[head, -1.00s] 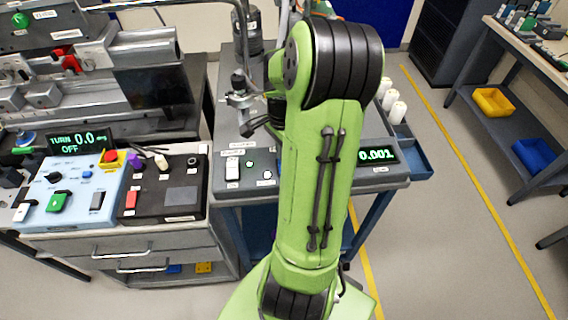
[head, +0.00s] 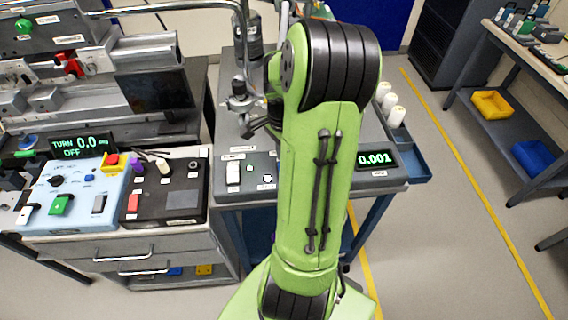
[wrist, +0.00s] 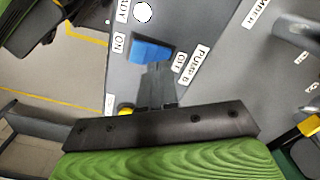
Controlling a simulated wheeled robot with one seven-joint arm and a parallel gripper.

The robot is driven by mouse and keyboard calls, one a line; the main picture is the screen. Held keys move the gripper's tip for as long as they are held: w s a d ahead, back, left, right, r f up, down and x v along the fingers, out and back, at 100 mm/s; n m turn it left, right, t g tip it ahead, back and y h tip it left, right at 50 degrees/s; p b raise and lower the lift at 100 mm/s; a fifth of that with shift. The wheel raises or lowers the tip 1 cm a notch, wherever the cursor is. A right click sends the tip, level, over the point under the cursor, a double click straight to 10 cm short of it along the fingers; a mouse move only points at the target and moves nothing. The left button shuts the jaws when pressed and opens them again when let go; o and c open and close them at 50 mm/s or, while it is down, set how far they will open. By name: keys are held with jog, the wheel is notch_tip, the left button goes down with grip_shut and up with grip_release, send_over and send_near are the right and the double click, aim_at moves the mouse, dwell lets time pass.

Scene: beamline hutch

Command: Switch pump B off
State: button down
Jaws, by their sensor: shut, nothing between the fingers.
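The pump B switch (wrist: 152,50) is a blue rocker on a grey panel in the wrist view. An ON label (wrist: 119,45) is at its left end, and OFF and PUMP B labels (wrist: 190,65) are beside its right side. My gripper (wrist: 160,72) is shut and empty, its dark fingertips at the lower edge of the rocker, near OFF. They overlap the rocker in the picture; I cannot tell whether they press it. The fingers hide part of the rocker, so its tilt is unclear. In the head view my arm hides the gripper and this switch.
A blue control box (head: 75,205) and a black box (head: 165,211) stand at left. Floor at right is clear.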

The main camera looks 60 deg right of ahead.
notch_tip(320, 180, up, 5)
jog(key=p, duration=0.3)
jog(key=shift+p, duration=0.3)
jog(key=shift+f, duration=0.1)
jog(key=w+a+r+n+t+h, duration=0.2)
jog(key=w+a+r+n, duration=0.1)
jog(key=a+r+n, duration=0.85)
jog(key=s+a+r+n+t+y, duration=0.1)
jog(key=s+a+n, duration=0.3)
jog(key=a, duration=0.3)
jog(key=s+a+r+n+t+y, duration=0.1)
jog(key=s+a+n+t, duration=0.1)
jog(key=s+a+n, duration=0.2)
jog(key=a+n, duration=0.2)
jog(key=a, duration=0.2)
jog(key=shift+r+t, duration=0.25)
jog(key=shift+t, duration=0.05)
